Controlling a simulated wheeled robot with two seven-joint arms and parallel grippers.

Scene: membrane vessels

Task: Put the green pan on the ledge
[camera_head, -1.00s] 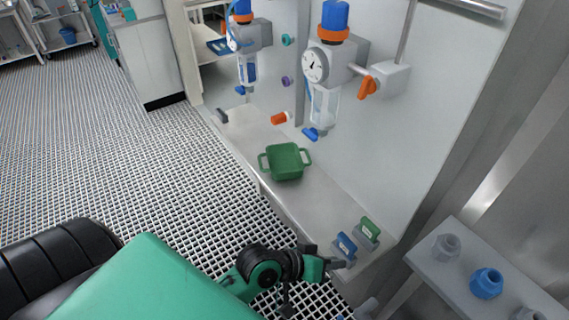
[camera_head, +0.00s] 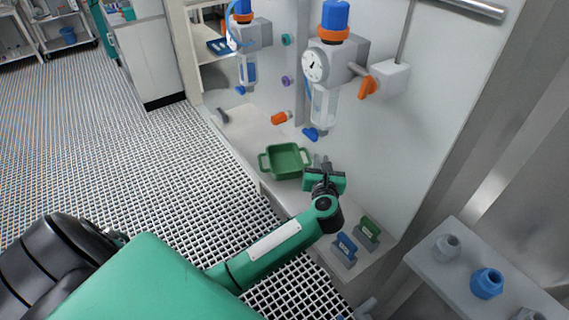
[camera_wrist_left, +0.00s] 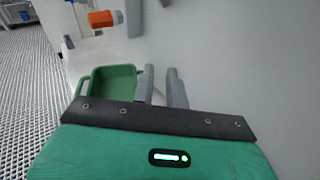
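The green pan (camera_head: 284,161), square with a handle on each side, sits on the pale ledge (camera_head: 240,136) below the wall panel. My left gripper (camera_head: 322,160) is just right of the pan, near its right-hand handle. In the left wrist view, its two grey fingers (camera_wrist_left: 161,88) stand apart with a narrow gap and nothing visible between them. The pan (camera_wrist_left: 112,84) shows there to the left of the fingers, its right side partly hidden by the near finger. My right gripper is not in view.
A blue tag block (camera_head: 345,247) and a green tag block (camera_head: 369,230) stand at the ledge's near end. Filter units with a gauge (camera_head: 315,65) hang above. An orange knob (camera_head: 280,118) projects behind the pan. A grey shelf with a blue fitting (camera_head: 487,283) is at lower right.

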